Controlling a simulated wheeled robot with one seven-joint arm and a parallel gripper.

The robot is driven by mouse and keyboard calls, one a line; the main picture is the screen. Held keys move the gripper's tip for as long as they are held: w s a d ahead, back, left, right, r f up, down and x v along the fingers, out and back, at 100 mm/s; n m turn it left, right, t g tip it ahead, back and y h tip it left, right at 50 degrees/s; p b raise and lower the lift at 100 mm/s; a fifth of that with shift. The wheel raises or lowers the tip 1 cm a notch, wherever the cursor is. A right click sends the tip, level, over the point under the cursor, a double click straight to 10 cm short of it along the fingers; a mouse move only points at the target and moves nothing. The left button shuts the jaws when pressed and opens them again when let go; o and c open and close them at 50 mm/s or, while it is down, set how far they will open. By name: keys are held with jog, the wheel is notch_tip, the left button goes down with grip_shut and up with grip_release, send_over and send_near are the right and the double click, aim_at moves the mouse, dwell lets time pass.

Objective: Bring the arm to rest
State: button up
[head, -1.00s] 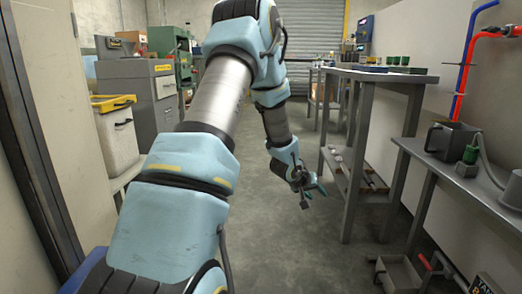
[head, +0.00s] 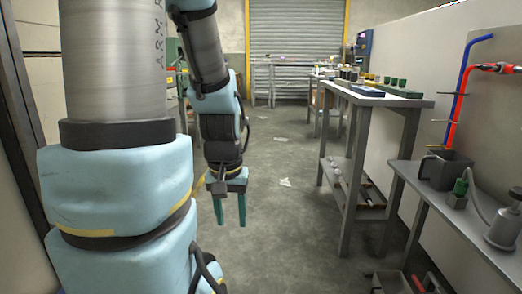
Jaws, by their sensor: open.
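My gripper (head: 231,222) hangs from the end of my arm, a little left of the middle of the head view. Its two green fingers point down and stand apart, with nothing between them. It is over the open floor (head: 285,215), clear of the furniture. My large pale blue and grey arm links fill the left of the view and hide what is behind them.
A tall grey table (head: 408,100) with several small items stands to the right of my gripper. A lower bench (head: 420,200) at the far right holds a dark grey jug (head: 443,170). A roller shutter (head: 295,40) closes the far end.

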notch_tip(320, 180, up, 34)
jog(key=p, duration=3.2)
jog(key=shift+f, duration=0.25)
